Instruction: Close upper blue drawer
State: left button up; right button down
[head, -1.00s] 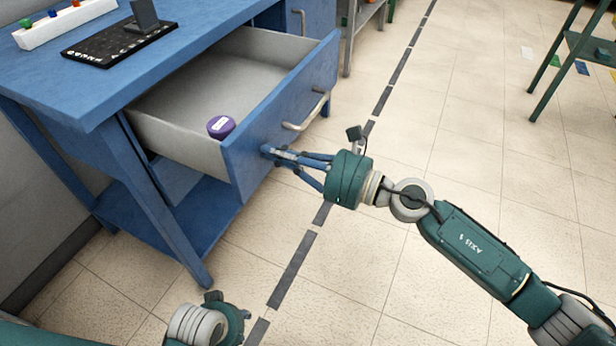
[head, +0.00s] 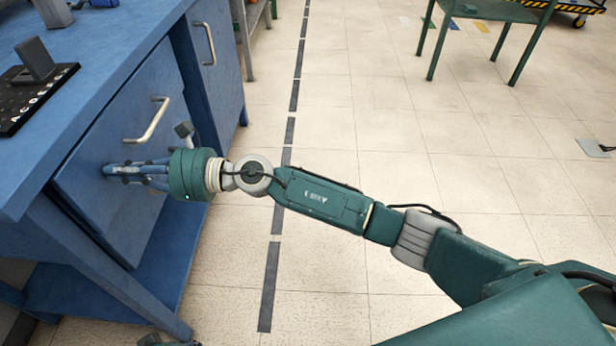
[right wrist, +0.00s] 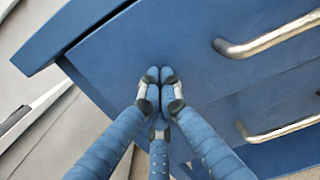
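The upper blue drawer (head: 110,190) shows its flat front with a metal bar handle (head: 148,120) in the head view. No drawer interior shows below the desk top, and the front sits flush or nearly flush; I cannot tell whether a thin gap is left. My right gripper (head: 112,171) has its fingertips against the drawer front, left of and below the handle. In the right wrist view the fingertips (right wrist: 160,76) are together, with nothing between them, at the blue front. The handle (right wrist: 265,36) is to their right. My left gripper's fingers are out of view.
A green table (head: 480,10) stands far off.

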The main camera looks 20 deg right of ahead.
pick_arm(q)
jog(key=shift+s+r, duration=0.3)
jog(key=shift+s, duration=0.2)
pick_arm(e)
jog(key=shift+x, duration=0.8)
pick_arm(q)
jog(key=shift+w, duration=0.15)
pick_arm(e)
jog(key=shift+r, duration=0.25)
jog(key=shift+d, duration=0.1)
